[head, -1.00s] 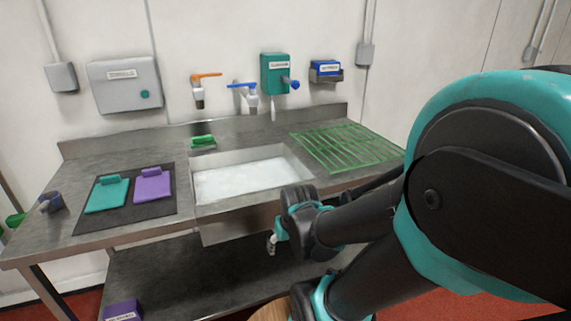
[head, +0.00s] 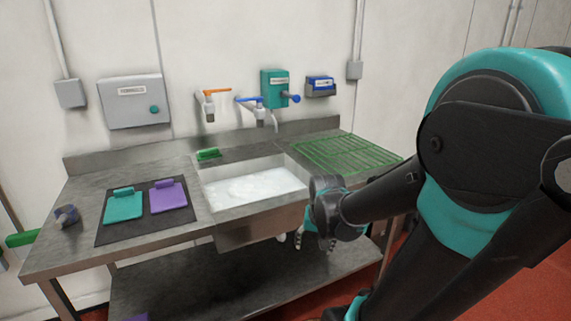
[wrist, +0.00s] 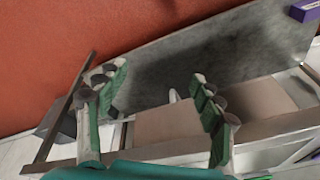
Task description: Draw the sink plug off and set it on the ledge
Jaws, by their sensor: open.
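The steel sink (head: 250,232) holds white, sudsy liquid (head: 250,188). I cannot make out a sink plug in either view; the suds hide the sink bottom. My gripper (head: 312,241) hangs in front of the sink's right front corner, below the rim, with its fingers pointing down. In the wrist view my gripper (wrist: 157,88) has its two green-and-grey fingers wide apart, with nothing held between them. A flat steel strip runs behind the sink, below the splashback (head: 180,144). I cannot tell which surface is the ledge.
A green brush (head: 208,154) lies behind the sink. A green rack (head: 345,153) is at the right. Teal (head: 123,206) and purple (head: 168,197) pads lie on a dark mat at the left. Taps (head: 258,110) stand over the sink. A lower shelf (head: 220,280) runs beneath.

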